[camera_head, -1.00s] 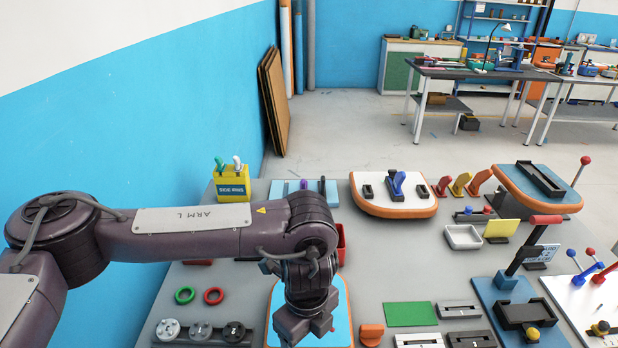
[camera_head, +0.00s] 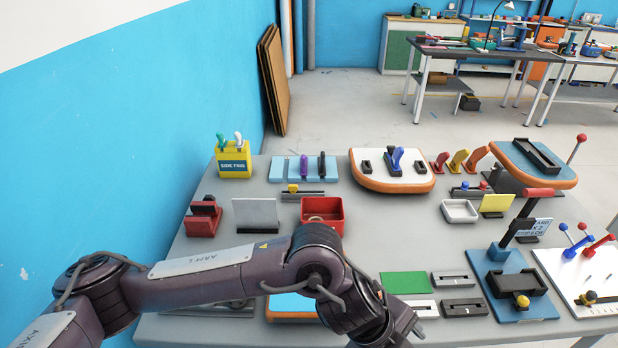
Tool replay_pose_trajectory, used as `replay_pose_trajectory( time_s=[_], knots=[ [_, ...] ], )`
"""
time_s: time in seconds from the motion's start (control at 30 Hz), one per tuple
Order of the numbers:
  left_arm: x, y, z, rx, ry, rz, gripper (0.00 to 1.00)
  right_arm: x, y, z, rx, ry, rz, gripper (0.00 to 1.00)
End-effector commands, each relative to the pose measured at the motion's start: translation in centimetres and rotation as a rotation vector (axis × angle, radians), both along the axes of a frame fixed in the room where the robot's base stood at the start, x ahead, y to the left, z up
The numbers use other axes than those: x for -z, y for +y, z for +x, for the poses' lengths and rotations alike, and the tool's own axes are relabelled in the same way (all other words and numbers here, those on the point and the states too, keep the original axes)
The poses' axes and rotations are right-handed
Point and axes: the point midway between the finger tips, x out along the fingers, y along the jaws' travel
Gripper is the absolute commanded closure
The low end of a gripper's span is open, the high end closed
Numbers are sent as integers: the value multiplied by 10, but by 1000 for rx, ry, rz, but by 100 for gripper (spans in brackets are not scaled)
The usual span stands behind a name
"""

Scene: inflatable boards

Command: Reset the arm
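My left arm comes in from the left, low across the front of the table. Its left gripper (camera_head: 408,328) hangs at the table's front edge, to the right of the blue board with orange rim (camera_head: 292,308). The fingers are small and partly turned away, so I cannot tell whether they are open or shut. No object shows in them. My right gripper is not in view.
The grey table (camera_head: 262,175) holds a red bin (camera_head: 322,214), a yellow box (camera_head: 234,158), a white board with orange rim (camera_head: 385,180), a green pad (camera_head: 407,283) and a blue lever board (camera_head: 508,290). The blue wall is at left.

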Motion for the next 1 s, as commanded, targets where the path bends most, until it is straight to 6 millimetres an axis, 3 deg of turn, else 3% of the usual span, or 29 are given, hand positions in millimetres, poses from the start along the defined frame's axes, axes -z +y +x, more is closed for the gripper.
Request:
replay_pose_trajectory(
  time_s=[0.1, 0.2, 0.27, 0.37, 0.5, 0.67, 0.8, 1.0],
  knots=[
    [-30, -39, -17, -76, 22, -213, 30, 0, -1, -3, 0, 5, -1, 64],
    [-64, -57, -13, -210, 38, -390, 30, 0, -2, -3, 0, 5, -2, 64],
    [-83, -59, -3, -313, 51, -477, 30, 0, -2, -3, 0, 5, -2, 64],
    [-106, -46, 21, -517, 79, -587, 30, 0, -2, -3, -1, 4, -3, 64],
    [-112, 3, 62, -849, 133, -662, 30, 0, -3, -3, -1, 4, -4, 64],
    [-78, 93, 91, -1263, 216, -621, 30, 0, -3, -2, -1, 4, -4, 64],
    [-30, 181, 84, -1603, 300, -493, 30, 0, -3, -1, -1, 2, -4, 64],
    [17, 264, 47, -1898, 385, -310, 30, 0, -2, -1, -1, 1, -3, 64]
  ],
)
